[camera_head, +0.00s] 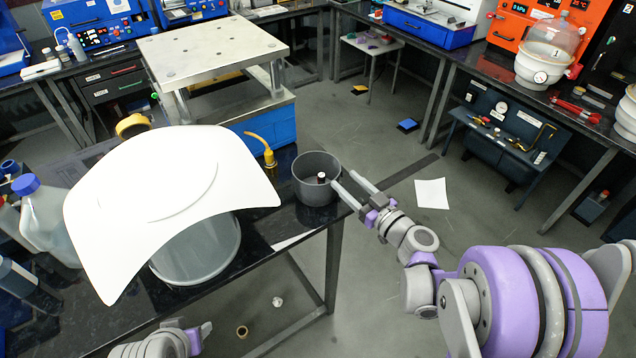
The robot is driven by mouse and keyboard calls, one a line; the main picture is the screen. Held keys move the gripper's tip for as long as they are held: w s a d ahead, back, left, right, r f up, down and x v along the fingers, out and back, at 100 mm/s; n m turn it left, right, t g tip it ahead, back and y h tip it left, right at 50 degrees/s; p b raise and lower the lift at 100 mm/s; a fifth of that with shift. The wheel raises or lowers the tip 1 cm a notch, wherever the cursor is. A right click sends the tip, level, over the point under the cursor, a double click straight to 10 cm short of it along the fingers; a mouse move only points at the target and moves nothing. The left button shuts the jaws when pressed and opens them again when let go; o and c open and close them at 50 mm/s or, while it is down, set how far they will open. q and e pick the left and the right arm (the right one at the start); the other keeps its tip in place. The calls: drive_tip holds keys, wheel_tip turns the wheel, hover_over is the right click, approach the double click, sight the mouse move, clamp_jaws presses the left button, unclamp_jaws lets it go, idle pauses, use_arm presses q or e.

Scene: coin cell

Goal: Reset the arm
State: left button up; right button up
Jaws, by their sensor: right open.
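My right gripper (342,178) is open, its two fingers apart and pointing up-left at the right rim of a grey round pot (318,190). Nothing shows between the fingers. I cannot tell whether the fingertips touch the pot. A small dark cylinder with a light top (321,178) stands inside the pot. My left gripper (203,332) is low at the bottom left, beside the black table and partly cut off by the frame edge; its finger state is unclear.
A large white curved sheet (170,190) lies over a clear round container (205,255) on the black table (262,238). A metal-topped press (212,50) stands behind. A blue-capped bottle (45,215) is at left. Floor right of the table is open, with a white paper (431,193).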

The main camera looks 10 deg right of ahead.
drive_tip(key=shift+v, duration=1.2)
drive_tip(key=s+a+f+m+g+h, duration=0.1)
drive_tip(key=s+a+f+g, duration=0.4)
drive_tip(key=s+a+g, duration=0.45)
drive_tip(key=s+d+f+m+h, duration=0.1)
drive_tip(key=s+d+h, duration=0.1)
drive_tip(key=s, duration=0.4)
drive_tip(key=s+d+f+m+g+h, duration=0.1)
drive_tip(key=s+d+m+h, duration=0.1)
drive_tip(key=s, duration=0.4)
drive_tip(key=shift+s+d+h, duration=0.2)
drive_tip(key=shift+d+h, duration=0.25)
drive_tip(key=shift+h, duration=0.45)
drive_tip(key=shift+g, duration=0.25)
